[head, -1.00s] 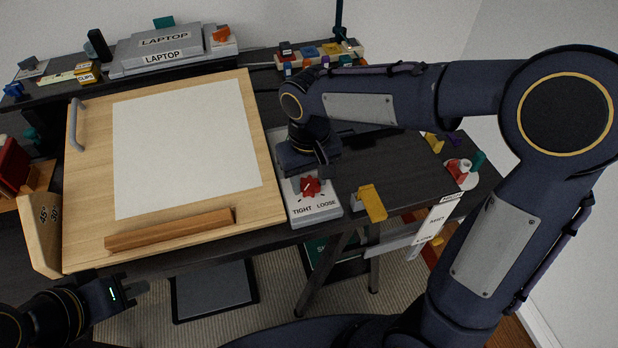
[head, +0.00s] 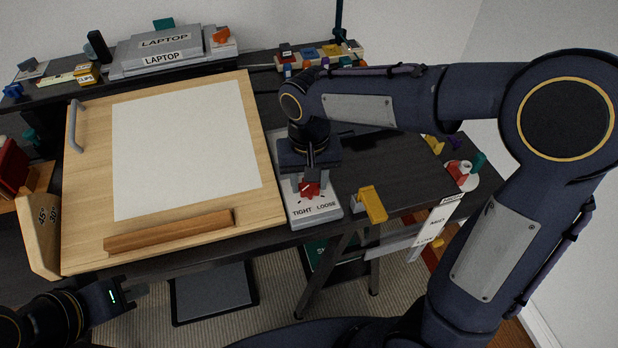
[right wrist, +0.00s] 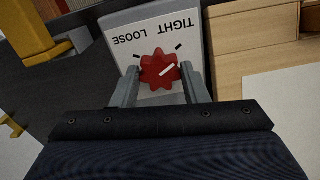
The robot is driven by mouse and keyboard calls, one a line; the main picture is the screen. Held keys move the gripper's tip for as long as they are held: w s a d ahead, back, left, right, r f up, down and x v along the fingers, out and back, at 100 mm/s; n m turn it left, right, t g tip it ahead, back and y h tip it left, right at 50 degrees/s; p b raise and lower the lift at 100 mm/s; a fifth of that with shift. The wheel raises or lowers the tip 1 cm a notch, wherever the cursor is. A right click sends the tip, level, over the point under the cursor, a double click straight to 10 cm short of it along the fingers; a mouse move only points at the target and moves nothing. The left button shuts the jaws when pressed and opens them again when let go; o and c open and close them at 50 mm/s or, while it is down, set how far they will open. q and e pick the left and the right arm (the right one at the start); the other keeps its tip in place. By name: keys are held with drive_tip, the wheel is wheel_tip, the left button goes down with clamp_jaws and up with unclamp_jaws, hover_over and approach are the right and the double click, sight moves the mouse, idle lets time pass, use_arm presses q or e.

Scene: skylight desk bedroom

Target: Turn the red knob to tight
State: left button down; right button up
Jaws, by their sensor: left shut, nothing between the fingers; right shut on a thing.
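The red star-shaped knob (head: 309,191) sits on a pale grey panel (head: 314,214) marked TIGHT and LOOSE, right of the drawing board. My right gripper (head: 310,181) is over it from above and hides part of it. In the right wrist view the knob (right wrist: 158,75) lies between the two fingers of my right gripper (right wrist: 161,69), which is shut on it. There its white pointer line slants right and slightly up, and TIGHT and LOOSE read upside down. My left gripper (head: 134,291) is low at the left, shut and empty, away from the panel.
The wooden drawing board (head: 270,190) with white paper lies left of the panel. A yellow bracket (head: 372,203) stands at the desk edge just right of the panel. A laptop (head: 165,58) and small items are at the back. Dark desk to the right is partly clear.

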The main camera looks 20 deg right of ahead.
sight(309, 185)
drive_tip(key=o, duration=1)
drive_tip(key=shift+c, duration=0.2)
drive_tip(key=shift+r, duration=0.1)
wheel_tip(309, 185, up, 8)
drive_tip(key=shift+f, duration=0.15)
